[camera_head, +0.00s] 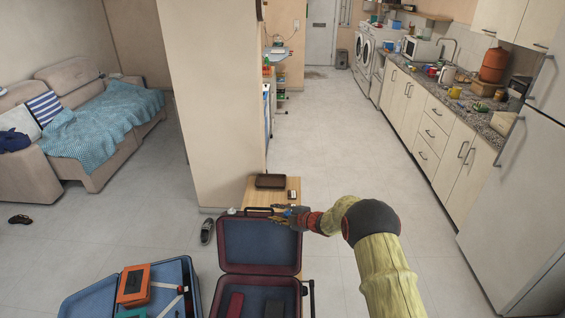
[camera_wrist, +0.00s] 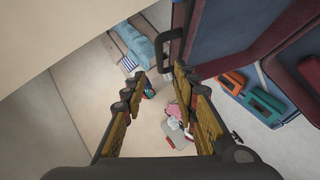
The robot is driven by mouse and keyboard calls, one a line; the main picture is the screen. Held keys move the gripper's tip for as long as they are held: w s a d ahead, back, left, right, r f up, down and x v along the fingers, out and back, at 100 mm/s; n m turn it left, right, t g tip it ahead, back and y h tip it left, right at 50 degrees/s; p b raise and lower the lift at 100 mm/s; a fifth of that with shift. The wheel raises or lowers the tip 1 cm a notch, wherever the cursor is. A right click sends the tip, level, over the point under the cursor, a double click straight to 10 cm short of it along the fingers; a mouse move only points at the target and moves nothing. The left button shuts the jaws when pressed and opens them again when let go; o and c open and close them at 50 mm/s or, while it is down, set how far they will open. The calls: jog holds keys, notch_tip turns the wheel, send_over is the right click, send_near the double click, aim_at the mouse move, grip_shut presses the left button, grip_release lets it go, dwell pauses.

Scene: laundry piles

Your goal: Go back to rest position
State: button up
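My gripper (camera_head: 284,216) is at the end of my outstretched yellow-green arm, by the top edge of the dark red suitcase's (camera_head: 221,235) raised lid. In the wrist view, my gripper's (camera_wrist: 160,78) two fingers stand apart with nothing between them. The dark suitcase handle (camera_wrist: 163,52) shows just beyond the fingertips; whether they touch it I cannot tell. The suitcase lies open, with a blue lining and dark red and dark items in its lower half.
A small wooden table (camera_head: 258,197) with a dark tray (camera_head: 270,181) stands behind the lid. A blue open suitcase (camera_head: 92,300) with an orange case (camera_head: 134,284) lies at left. A shoe (camera_head: 206,231) is on the floor. Counters (camera_head: 440,125) line the right; the central aisle is clear.

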jog(key=s+a+f+n+g, duration=0.1)
jog(key=s+f+n+g, duration=0.4)
jog(key=s+n, duration=0.7)
jog(key=s+d+r+n+g+h, duration=0.1)
jog(key=s+r+n, duration=0.2)
jog(key=s+n, duration=0.35)
jog(key=s+d+r+n+g, duration=0.2)
jog(key=s+n, duration=0.2)
jog(key=n, duration=0.5)
jog(key=s+d+r+n+t+h, duration=0.1)
jog(key=s+d+r+n+h, duration=0.2)
jog(key=s+d+r+n, duration=0.4)
jog(key=s+d+r+n+t+h, duration=0.2)
jog(key=s+d+r+n, duration=0.5)
jog(key=s+r, duration=0.6)
jog(key=s+d+r+n+t+h, duration=0.2)
jog(key=s+d+r+n+h, duration=0.2)
jog(key=s, duration=1)
jog(key=d+r+n, duration=0.3)
jog(key=d+r, duration=0.2)
jog(key=r, duration=0.2)
jog(key=shift+d, duration=0.2)
